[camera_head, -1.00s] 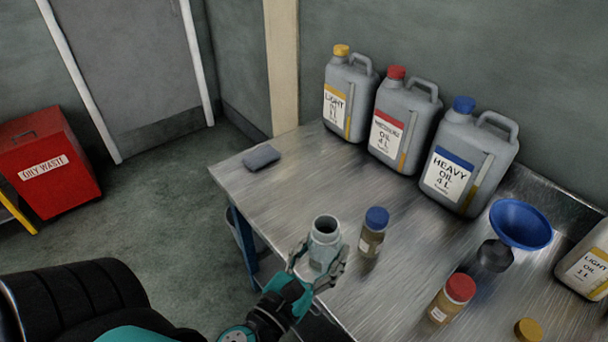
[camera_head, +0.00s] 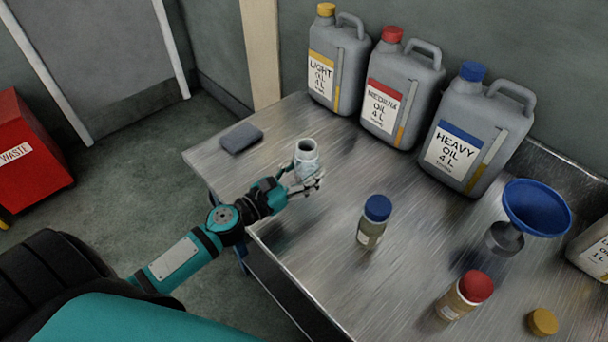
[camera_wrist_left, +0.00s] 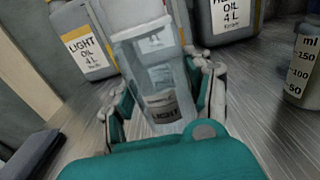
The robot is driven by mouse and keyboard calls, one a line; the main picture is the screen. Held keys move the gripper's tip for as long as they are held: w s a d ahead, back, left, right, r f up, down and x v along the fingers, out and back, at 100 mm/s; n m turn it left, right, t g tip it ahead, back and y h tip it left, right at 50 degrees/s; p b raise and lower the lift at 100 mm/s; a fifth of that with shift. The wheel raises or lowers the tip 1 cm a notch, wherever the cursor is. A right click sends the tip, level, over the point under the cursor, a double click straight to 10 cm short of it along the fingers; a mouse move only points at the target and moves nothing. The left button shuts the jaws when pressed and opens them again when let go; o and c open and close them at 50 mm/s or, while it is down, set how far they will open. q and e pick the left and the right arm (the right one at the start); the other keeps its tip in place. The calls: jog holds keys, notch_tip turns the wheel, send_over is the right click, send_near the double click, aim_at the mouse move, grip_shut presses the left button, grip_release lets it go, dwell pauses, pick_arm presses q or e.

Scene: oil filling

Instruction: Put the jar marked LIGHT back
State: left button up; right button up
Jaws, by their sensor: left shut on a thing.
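The clear, open-topped jar (camera_head: 306,158) is in my left gripper (camera_head: 305,184), over the left part of the metal table (camera_head: 350,272). In the left wrist view the jar (camera_wrist_left: 158,77) stands between the two fingers (camera_wrist_left: 165,105), and its small label reads LIGHT. The fingers are shut on it. The jar is roughly upright and has no lid on. A loose yellow cap (camera_head: 542,322) lies at the table's lower right. I cannot tell whether the jar's base touches the table. My right gripper is not in view.
Oil cans marked LIGHT (camera_head: 335,62), MEDIUM (camera_head: 400,90) and HEAVY (camera_head: 474,130) stand along the wall. A blue-capped jar (camera_head: 373,222), a red-capped jar (camera_head: 464,296) and a blue funnel (camera_head: 537,208) are to the right. A grey pad (camera_head: 241,138) lies at the left corner.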

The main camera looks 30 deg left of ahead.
aim_at(304, 176)
pick_arm(q)
jog(key=shift+w+a+f, duration=0.1)
jog(key=shift+w+a, duration=0.4)
jog(key=shift+w, duration=0.15)
notch_tip(304, 176, down, 3)
jog(key=shift+f+b, duration=0.1)
jog(key=shift+b, duration=0.7)
jog(key=shift+f, duration=0.3)
jog(key=o, duration=1.3)
jog(key=shift+c, duration=0.2)
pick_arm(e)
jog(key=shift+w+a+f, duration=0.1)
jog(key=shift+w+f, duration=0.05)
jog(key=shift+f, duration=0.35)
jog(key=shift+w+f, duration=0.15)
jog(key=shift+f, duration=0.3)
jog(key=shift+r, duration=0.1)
